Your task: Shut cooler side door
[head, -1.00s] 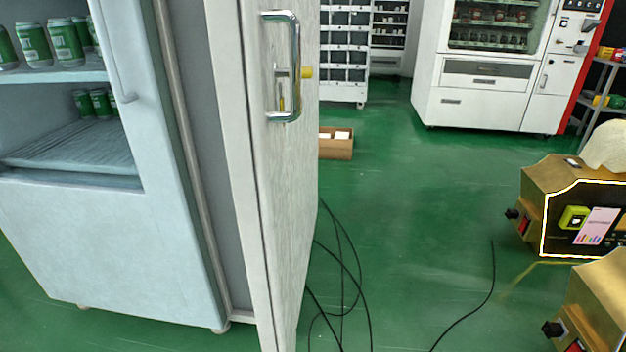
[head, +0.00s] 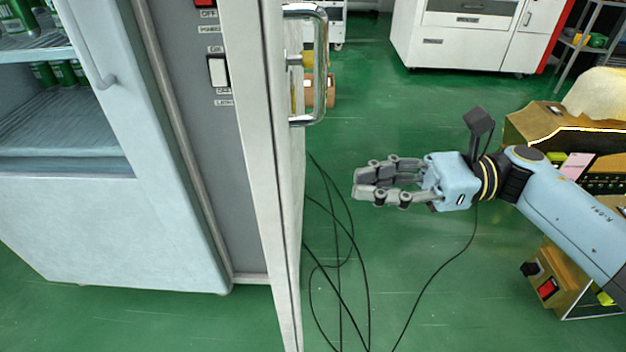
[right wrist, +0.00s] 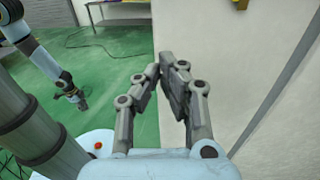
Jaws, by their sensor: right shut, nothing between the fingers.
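The cooler (head: 100,215) stands at the left of the head view. Its pale side door (head: 262,180) stands open, seen nearly edge-on, with a chrome bar handle (head: 321,65) on its right face. Behind the door edge, a grey side panel (head: 205,170) with switches is exposed. My right gripper (head: 356,184) is shut and empty, right of the door and below the handle, apart from both. In the right wrist view its fingers (right wrist: 168,68) are together beside a large pale panel (right wrist: 240,60). My left gripper (right wrist: 80,102) shows small there; its jaws are unclear.
Black cables (head: 345,250) lie on the green floor between door and right gripper. A brown box (head: 322,92) sits behind the handle. Brass-coloured machines (head: 535,125) stand at the right, partly behind my right arm. A white vending machine (head: 450,50) stands at the back.

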